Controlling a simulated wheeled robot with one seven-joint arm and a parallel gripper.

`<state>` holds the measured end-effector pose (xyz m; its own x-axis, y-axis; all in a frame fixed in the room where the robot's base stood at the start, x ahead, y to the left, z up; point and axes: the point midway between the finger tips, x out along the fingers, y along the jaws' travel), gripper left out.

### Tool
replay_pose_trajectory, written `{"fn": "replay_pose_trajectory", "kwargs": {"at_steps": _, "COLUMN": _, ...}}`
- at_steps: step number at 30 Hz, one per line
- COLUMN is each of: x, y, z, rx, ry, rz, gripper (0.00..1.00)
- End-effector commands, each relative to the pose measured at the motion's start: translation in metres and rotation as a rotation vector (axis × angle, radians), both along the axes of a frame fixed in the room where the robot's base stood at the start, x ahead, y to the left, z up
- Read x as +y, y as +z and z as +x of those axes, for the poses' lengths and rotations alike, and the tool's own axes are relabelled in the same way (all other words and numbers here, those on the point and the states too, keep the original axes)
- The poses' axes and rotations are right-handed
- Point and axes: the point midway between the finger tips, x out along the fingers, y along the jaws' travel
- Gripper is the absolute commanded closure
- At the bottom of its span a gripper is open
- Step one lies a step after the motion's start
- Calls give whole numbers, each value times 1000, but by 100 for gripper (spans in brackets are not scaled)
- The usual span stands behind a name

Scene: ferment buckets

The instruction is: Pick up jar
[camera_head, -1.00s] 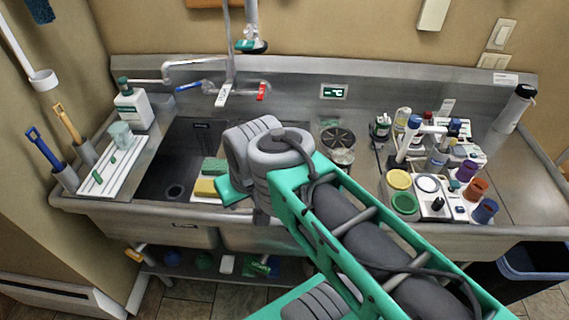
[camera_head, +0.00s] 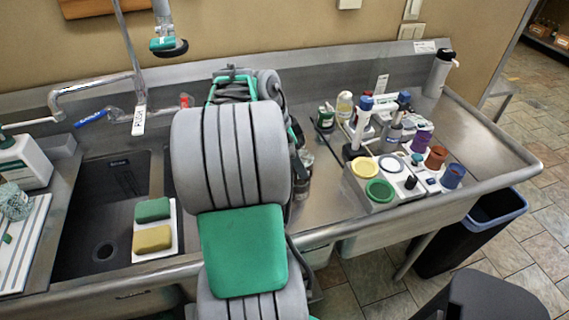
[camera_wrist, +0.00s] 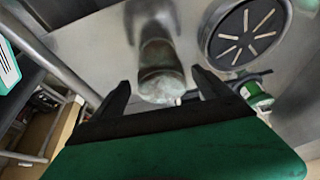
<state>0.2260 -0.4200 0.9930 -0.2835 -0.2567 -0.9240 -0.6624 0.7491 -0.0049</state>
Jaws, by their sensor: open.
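The clear glass jar (camera_wrist: 160,75) stands on the metal counter in the wrist view. It shows between and just beyond the two dark fingers of my open gripper (camera_wrist: 160,82). A narrow gap seems to lie on each side of the jar, and I cannot tell whether the fingertips reach around it. Nothing is held. In the head view my arm hides the gripper and most or all of the jar.
A dark slotted disc (camera_wrist: 245,32) lies beside the jar, with a green-and-white container (camera_wrist: 257,97) near it. A rack of coloured caps (camera_head: 385,190) and bottles stands to the right. The sink (camera_head: 100,215) with sponges (camera_head: 152,225) is left. A black bin (camera_head: 450,240) stands below.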

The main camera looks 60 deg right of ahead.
Motion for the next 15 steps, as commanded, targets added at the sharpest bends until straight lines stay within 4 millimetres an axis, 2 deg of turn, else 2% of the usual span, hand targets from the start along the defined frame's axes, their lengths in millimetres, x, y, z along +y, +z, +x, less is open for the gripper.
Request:
{"fn": "replay_pose_trajectory", "kwargs": {"at_steps": 9, "x": -14, "y": -50, "z": 7, "rx": 27, "ry": 6, "rz": 6, "gripper": 12}}
{"fn": "replay_pose_trajectory", "kwargs": {"at_steps": 15, "x": -16, "y": -52, "z": 5, "rx": 21, "ry": 8, "rz": 3, "gripper": 12}}
